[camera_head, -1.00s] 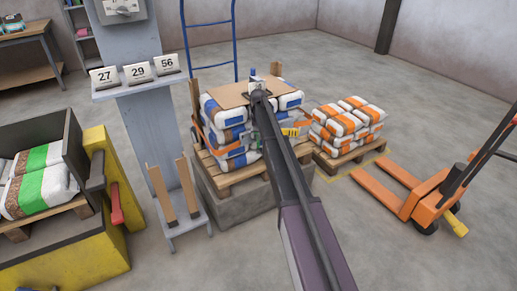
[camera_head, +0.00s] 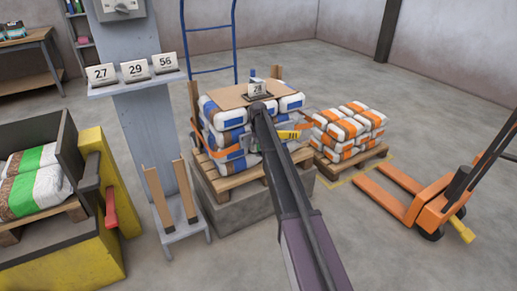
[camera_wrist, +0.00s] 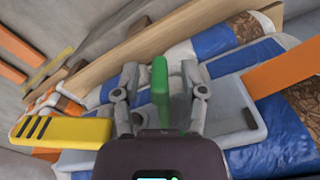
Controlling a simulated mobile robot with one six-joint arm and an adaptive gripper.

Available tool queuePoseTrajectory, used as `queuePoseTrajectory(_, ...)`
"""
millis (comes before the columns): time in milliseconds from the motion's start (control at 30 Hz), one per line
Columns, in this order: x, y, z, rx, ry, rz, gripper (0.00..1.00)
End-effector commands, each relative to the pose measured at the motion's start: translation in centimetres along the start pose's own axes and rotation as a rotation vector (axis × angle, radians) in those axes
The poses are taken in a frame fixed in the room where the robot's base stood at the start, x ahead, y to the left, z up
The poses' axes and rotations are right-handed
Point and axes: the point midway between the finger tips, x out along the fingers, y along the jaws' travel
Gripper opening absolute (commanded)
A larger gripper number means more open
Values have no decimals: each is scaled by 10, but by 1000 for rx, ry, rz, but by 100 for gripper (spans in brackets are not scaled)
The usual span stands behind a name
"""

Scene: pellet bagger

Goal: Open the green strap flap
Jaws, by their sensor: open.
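The green strap flap (camera_wrist: 160,92) stands up in the middle of the wrist view, in front of the strapped bags. My gripper (camera_wrist: 159,76) is open, with one finger on each side of the flap. I cannot tell whether either finger touches it. A yellow lever with dark stripes (camera_wrist: 62,131) lies left of my gripper. It also shows in the head view (camera_head: 288,134). A grey-blue plate (camera_wrist: 240,105) lies to the right, beside an orange strap (camera_wrist: 285,74). In the head view my arm hides the flap and most of my gripper.
Orange-and-white bags (camera_head: 352,126) and an orange pallet jack (camera_head: 410,203) stand to the right. Open floor lies in front.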

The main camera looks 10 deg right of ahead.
Motion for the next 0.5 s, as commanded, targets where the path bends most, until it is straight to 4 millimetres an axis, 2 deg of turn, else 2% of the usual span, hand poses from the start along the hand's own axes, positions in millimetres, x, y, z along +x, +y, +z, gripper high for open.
queuePoseTrajectory(200, 0, 0, 0, 0, 0, 0, 54)
queuePoseTrajectory(267, 0, 0, 0, 0, 0, 0, 39)
queuePoseTrajectory(300, 0, 0, 0, 0, 0, 0, 28)
queuePoseTrajectory(400, 0, 0, 0, 0, 0, 0, 0)
queuePoseTrajectory(500, 0, 0, 0, 0, 0, 0, 0)
